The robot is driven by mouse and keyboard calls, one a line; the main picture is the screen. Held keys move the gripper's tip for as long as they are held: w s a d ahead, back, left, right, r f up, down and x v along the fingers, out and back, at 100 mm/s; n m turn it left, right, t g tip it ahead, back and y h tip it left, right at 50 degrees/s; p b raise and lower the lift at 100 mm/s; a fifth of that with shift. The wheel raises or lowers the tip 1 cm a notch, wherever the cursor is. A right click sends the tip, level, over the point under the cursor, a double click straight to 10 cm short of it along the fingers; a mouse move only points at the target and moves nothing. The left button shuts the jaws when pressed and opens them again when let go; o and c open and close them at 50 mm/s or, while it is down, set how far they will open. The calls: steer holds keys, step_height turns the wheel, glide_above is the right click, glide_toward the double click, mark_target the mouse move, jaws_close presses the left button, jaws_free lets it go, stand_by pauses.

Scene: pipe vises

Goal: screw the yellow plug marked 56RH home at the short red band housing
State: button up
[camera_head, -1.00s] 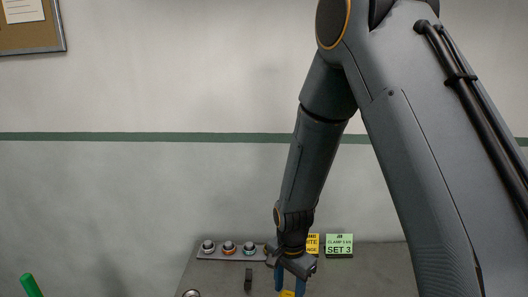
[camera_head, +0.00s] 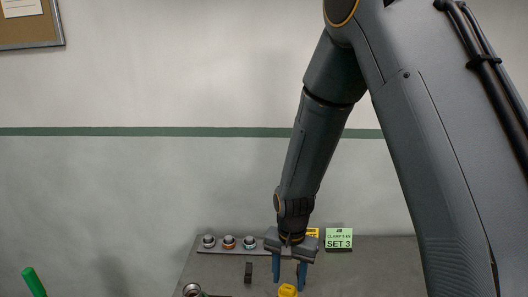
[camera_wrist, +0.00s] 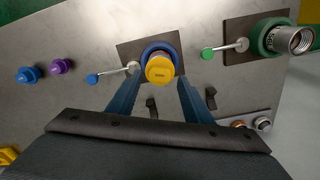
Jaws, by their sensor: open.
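A yellow plug (camera_wrist: 160,69) stands in a blue ring-shaped vise (camera_wrist: 150,48) in the wrist view; its marking is too small to read. The plug also shows at the bottom edge of the head view (camera_head: 287,290). In the head view my gripper (camera_head: 289,277) points down just above the plug. A short housing with an orange-red band (camera_head: 229,242) sits in the rack behind.
Other housings (camera_head: 209,241) stand in the rack left of my gripper. A green vise (camera_wrist: 268,38) holds a metal pipe piece (camera_wrist: 295,40). Blue (camera_wrist: 29,75) and purple (camera_wrist: 61,66) plugs stand at left. A SET 3 sign (camera_head: 339,239) stands behind.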

steer(key=n, duration=0.7)
steer(key=shift+n, duration=0.3)
steer(key=n, duration=0.4)
steer(key=shift+n, duration=0.4)
steer(key=n, duration=0.3)
steer(key=shift+n, duration=0.3)
steer(key=n, duration=0.3)
steer(key=shift+n, duration=0.4)
steer(key=n, duration=1.1)
steer(key=shift+n, duration=0.4)
